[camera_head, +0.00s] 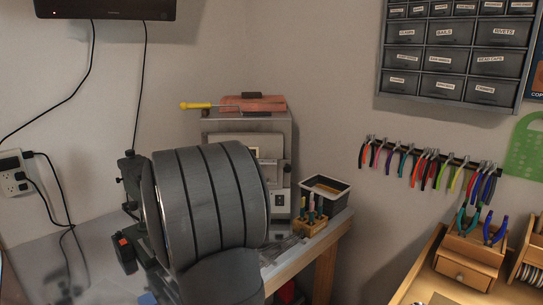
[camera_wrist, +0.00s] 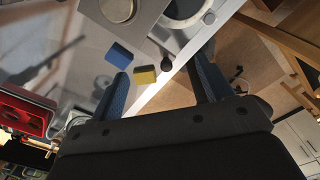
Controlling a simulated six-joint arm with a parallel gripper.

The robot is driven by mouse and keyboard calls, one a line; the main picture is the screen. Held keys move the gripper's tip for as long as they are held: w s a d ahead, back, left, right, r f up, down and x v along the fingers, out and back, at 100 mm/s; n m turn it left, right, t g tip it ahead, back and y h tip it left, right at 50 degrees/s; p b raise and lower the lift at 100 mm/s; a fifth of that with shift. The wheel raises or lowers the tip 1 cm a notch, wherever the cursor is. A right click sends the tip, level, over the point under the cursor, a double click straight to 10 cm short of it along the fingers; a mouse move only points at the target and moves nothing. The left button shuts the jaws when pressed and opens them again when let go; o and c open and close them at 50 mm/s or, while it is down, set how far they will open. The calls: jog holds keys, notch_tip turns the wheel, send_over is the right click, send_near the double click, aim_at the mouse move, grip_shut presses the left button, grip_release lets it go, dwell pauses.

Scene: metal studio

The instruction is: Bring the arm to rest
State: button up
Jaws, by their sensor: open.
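My gripper (camera_wrist: 160,76) shows in the wrist view with its two blue-padded fingers spread wide apart. It is open, and nothing is held between the fingers. A blue block (camera_wrist: 119,54) and a yellow block (camera_wrist: 145,75) lie on the grey tabletop (camera_wrist: 62,50) beyond the left finger. In the head view, my thick dark arm fills the lower middle and hides part of the bench (camera_head: 95,245). My gripper does not show in that view.
A grey machine (camera_head: 255,130) with a yellow-handled tool on top stands at the back. A black bin (camera_head: 325,190) and a wooden tool holder (camera_head: 310,226) sit near the bench's right edge. Pliers (camera_head: 425,165) hang on the right wall above a wooden organiser (camera_head: 470,255).

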jog(key=w+a+n, duration=0.1)
jog(key=w+a, duration=0.3)
jog(key=w, duration=0.2)
jog(key=shift+w+a+r, duration=0.15)
jog(key=shift+w+r, duration=0.2)
jog(key=shift+w, duration=0.05)
jog(key=shift+c, duration=0.2)
dwell(1.0)
